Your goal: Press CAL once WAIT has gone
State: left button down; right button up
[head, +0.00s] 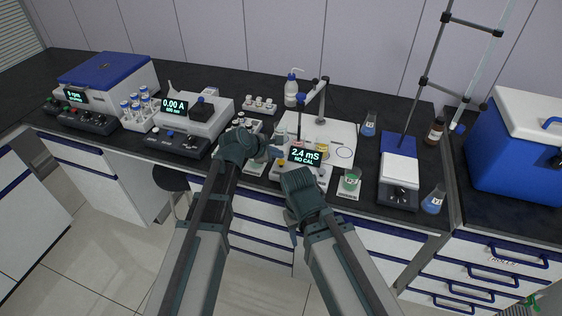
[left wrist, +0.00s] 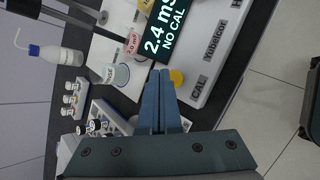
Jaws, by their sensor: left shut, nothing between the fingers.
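The conductivity meter's display (head: 305,157) reads "2.4 mS" and "NO CAL"; no WAIT shows on it. The same display (left wrist: 163,32) fills the top of the left wrist view. A yellow button (left wrist: 177,77) sits beside the printed CAL label (left wrist: 198,88) on the meter's white face. My left gripper (head: 277,153) is shut and empty at the meter's left end. In the left wrist view its blue fingertips (left wrist: 160,73) are right beside the yellow button; I cannot tell whether they touch it.
A beaker of green liquid (head: 349,182) stands right of the meter. A white wash bottle (head: 292,88) and a stand arm (head: 314,92) are behind it. A labelled cup (left wrist: 116,75) is near my left fingers. A photometer (head: 195,115) stands to the left.

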pick_arm(q)
jog(key=shift+f+b, duration=0.35)
jog(key=shift+f, duration=0.1)
jog(key=shift+f+b, duration=0.85)
jog(key=shift+b, duration=0.05)
dwell(0.9)
jog(key=shift+r, duration=0.1)
jog(key=shift+r+p, duration=1.25)
jog(key=shift+p, duration=0.1)
notch_tip(320, 180, up, 5)
jog(key=p, duration=0.5)
dwell(0.4)
